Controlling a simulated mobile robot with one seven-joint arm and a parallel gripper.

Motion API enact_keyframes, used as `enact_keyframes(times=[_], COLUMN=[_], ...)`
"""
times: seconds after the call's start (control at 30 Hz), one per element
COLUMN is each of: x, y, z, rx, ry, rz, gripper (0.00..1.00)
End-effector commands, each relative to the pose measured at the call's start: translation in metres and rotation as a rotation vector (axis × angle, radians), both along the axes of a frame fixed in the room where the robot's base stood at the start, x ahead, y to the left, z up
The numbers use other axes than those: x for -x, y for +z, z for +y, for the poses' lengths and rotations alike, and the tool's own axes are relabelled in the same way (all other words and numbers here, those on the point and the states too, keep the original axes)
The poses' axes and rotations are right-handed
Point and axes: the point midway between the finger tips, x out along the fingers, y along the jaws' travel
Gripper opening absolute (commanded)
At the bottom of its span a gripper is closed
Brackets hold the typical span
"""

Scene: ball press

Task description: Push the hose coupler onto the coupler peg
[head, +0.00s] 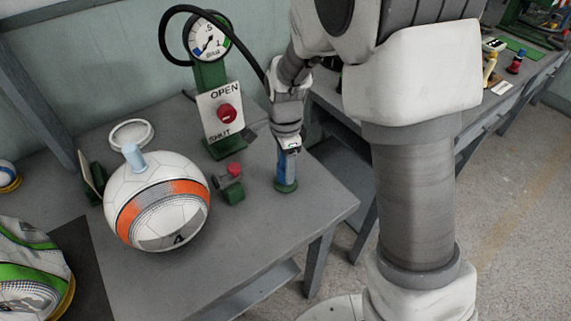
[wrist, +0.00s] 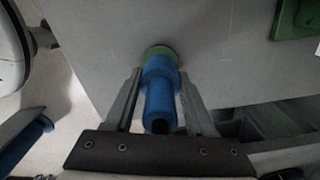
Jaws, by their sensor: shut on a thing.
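My gripper (head: 288,150) is at the right part of the table, pointing down, shut on the blue hose coupler (head: 283,168). In the wrist view the coupler (wrist: 159,95) lies between the two fingers (wrist: 160,85), its dark end toward the camera. Its far end meets a round green foot (wrist: 157,51), which also shows on the table in the head view (head: 286,187). The coupler peg itself is hidden, so I cannot tell how far the coupler sits on it. A black hose (head: 245,52) runs from the gauge area to my gripper.
A green stand holds a gauge (head: 208,38) and an OPEN/SHUT panel (head: 222,113) with a red knob. A small green fitting with a red cap (head: 231,184) stands left of the coupler. A white-orange ball (head: 157,205) with a light-blue piece on top is further left. The table's right edge is near.

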Motion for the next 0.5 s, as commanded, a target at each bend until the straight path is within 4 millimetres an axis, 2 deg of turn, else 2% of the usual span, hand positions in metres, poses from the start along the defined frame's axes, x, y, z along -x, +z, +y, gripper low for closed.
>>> enact_keyframes(times=[0.47,0.5], x=[0.0,0.0], y=[-0.013,-0.012], z=[0.0,0.0], rx=[0.0,0.0], ry=[0.0,0.0], rz=[0.0,0.0], gripper=[0.0,0.6])
